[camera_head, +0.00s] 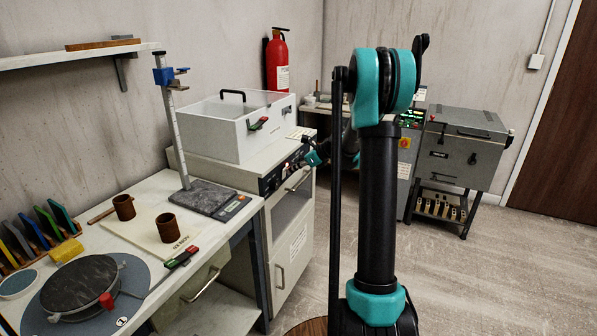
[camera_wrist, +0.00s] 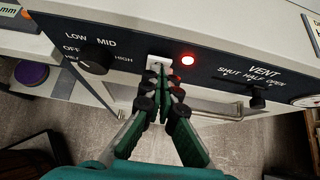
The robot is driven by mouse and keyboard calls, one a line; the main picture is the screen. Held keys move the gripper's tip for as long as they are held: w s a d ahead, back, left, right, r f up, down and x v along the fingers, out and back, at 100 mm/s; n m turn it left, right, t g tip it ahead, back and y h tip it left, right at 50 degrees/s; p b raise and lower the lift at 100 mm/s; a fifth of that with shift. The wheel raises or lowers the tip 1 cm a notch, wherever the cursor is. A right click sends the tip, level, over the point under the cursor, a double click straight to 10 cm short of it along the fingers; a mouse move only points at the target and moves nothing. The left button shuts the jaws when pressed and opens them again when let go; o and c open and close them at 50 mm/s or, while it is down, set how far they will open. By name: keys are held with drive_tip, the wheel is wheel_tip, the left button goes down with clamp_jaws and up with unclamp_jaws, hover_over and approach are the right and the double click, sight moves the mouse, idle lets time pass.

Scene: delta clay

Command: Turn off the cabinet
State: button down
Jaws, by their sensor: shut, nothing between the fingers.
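The cabinet (camera_head: 287,250) is a pale unit beside the bench, with a dark control strip (camera_wrist: 130,60) along its upper front. In the wrist view, the strip carries a small white switch (camera_wrist: 153,62) and a lit red lamp (camera_wrist: 188,60) just right of it. A black heat knob (camera_wrist: 95,58) is to the left, with LOW, MID and HIGH around it. My gripper (camera_wrist: 161,76) is shut and empty, its fingertips in front of the switch and partly hiding it. I cannot tell whether they touch it. My gripper also shows at the strip in the head view (camera_head: 309,157).
A black vent slider (camera_wrist: 257,97) is on the strip's right. A handle bar (camera_wrist: 215,112) sits below the strip. A clear-lidded white box (camera_head: 225,130) stands on the cabinet. The bench (camera_head: 215,275) is left; a grey kiln (camera_head: 462,150) stands right, with open floor before it.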

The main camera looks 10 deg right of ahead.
drive_tip(key=shift+a, duration=0.1)
drive_tip(key=shift+w+a+r, duration=0.1)
drive_tip(key=shift+w+a, duration=0.15)
drive_tip(key=shift+r, duration=0.1)
idle(0.3)
drive_tip(key=shift+r, duration=0.75)
